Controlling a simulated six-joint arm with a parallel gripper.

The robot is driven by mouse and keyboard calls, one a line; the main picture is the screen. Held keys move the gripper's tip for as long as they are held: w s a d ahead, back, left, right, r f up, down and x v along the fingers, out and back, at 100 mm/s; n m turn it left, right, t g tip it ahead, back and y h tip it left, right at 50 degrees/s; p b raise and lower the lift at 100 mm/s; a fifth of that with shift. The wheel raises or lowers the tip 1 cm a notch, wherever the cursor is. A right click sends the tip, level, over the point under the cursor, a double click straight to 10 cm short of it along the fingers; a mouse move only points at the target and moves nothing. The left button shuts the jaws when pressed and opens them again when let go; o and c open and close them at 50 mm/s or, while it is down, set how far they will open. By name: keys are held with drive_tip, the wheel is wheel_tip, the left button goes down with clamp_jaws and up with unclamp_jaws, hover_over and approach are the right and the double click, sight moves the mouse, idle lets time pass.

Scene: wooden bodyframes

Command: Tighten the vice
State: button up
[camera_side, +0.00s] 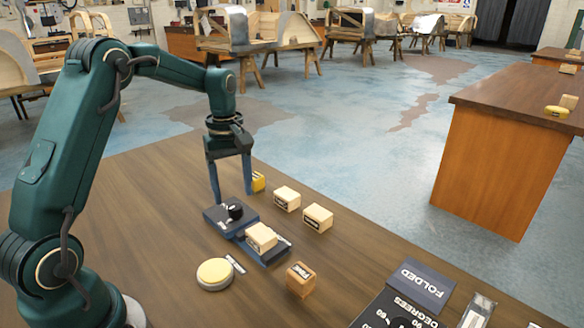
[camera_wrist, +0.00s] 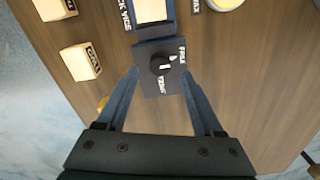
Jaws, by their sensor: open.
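The vice is a dark blue block with a base (camera_side: 224,222) carrying a black knob (camera_side: 235,211) and a bed (camera_side: 277,251) holding a pale block (camera_side: 261,237). In the wrist view, the knob (camera_wrist: 161,64) has a white mark towards its right side. White lettering, perhaps "FREE", is to its right, with another hard-to-read word below it. The pale block (camera_wrist: 153,10) shows at the top edge. My gripper (camera_side: 231,197) is open, fingers pointing down at the knob end of the vice. In the wrist view my gripper (camera_wrist: 160,73) has its fingertips either side of the knob, apart from it.
Two pale blocks (camera_side: 287,198) (camera_side: 318,217) and a yellow piece (camera_side: 258,182) lie beyond the vice. A round cream disc (camera_side: 215,273) and an orange-brown block (camera_side: 300,279) lie nearer. A dark panel (camera_side: 420,285) marked "FOLDED" is at the front right.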

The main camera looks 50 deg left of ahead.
sight(235, 206)
drive_tip(key=shift+f, duration=1.75)
clamp_jaws()
